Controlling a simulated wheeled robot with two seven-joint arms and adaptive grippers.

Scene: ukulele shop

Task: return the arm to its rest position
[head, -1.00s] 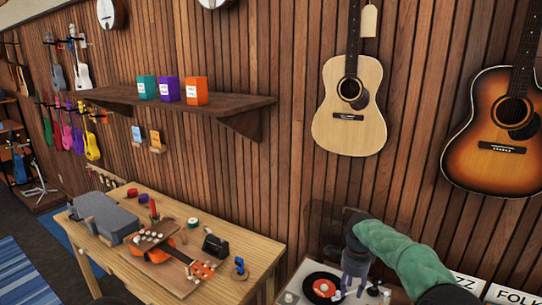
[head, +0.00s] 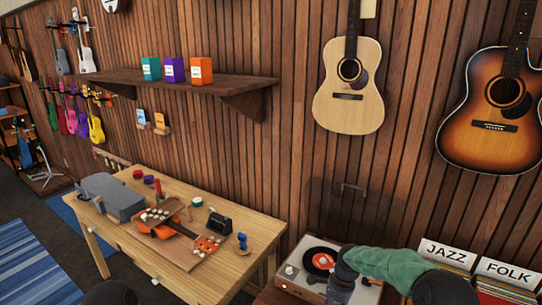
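My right arm, in a green sleeve, comes in from the lower right of the head view. Its grey gripper (head: 340,290) points downward at the bottom edge, in front of the record player's right part. The fingertips are too small and cut off to tell if they are open or shut, and I see nothing clearly held. My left gripper is not in view.
The record player (head: 289,271) with a black record and red label (head: 319,261) is close to my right gripper. Record bins labelled JAZZ (head: 446,254) and FOLK (head: 508,272) stand at right. A wooden workbench (head: 255,226) holds a ukulele (head: 165,229) and a grey case (head: 112,196).

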